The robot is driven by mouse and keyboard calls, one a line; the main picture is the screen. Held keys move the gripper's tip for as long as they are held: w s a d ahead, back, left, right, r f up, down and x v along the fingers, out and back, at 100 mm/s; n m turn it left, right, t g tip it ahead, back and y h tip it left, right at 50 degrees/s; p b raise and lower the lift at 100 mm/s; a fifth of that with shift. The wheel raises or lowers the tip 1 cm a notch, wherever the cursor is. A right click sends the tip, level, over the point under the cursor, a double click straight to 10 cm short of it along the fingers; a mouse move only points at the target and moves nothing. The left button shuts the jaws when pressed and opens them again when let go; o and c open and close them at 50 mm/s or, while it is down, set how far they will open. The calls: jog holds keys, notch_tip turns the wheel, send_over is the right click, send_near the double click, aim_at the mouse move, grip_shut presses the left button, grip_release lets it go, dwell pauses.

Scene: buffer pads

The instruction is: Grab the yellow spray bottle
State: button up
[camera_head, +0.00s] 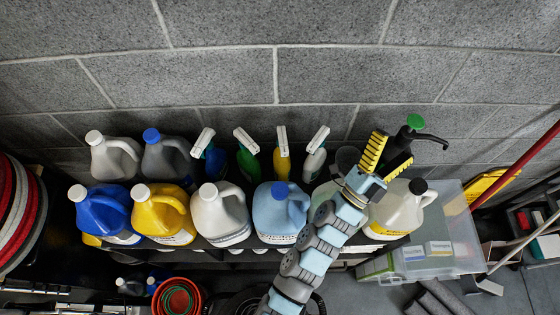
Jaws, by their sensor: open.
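The yellow spray bottle (282,167) stands upright in the back row on the shelf, with a white trigger head. Its lower part is hidden behind the light-blue jug (269,213). My gripper (386,152) is to the right of it, with two yellow-and-black ribbed fingers spread apart and nothing seen between them. The gripper is apart from the yellow bottle. A green spray bottle (247,163) is to its left, and a spray bottle with a grey-white body (313,164) is to its right.
A row of jugs stands in front: blue (104,212), yellow (162,215), white (220,214). A green-capped black pump (416,124) rises near my gripper. The block wall (200,75) is close behind the shelf. A clear bin (450,235) is at right.

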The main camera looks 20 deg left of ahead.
jog(key=w+a+f+g+y+b, duration=0.1)
jog(key=w+a+g+y, duration=0.15)
jog(key=w+y, duration=0.4)
jog(key=n+g+y+b, duration=0.4)
jog(key=n+g+y, duration=0.2)
jog(key=g+y, duration=0.7)
send_over(284, 147)
jog(key=s+d, duration=0.2)
jog(key=d, duration=0.2)
notch_tip(284, 147, down, 6)
jog(key=f, duration=0.1)
jog(key=shift+t+y, duration=0.25)
jog(key=shift+y, duration=0.1)
jog(key=shift+w+a+f+p, duration=0.35)
jog(key=shift+w+a+f, duration=0.3)
jog(key=shift+f, duration=0.95)
jog(key=shift+w+a+f+p, duration=0.45)
jog(key=shift+a+f, duration=0.45)
jog(key=shift+f, duration=0.75)
jog(key=shift+w+a+f+p, duration=0.25)
jog(key=shift+w+a+f, duration=0.45)
jog(key=shift+f, duration=0.9)
jog(key=shift+w+a+f, duration=0.2)
jog(key=shift+a+f, duration=0.15)
jog(key=shift+a, duration=0.05)
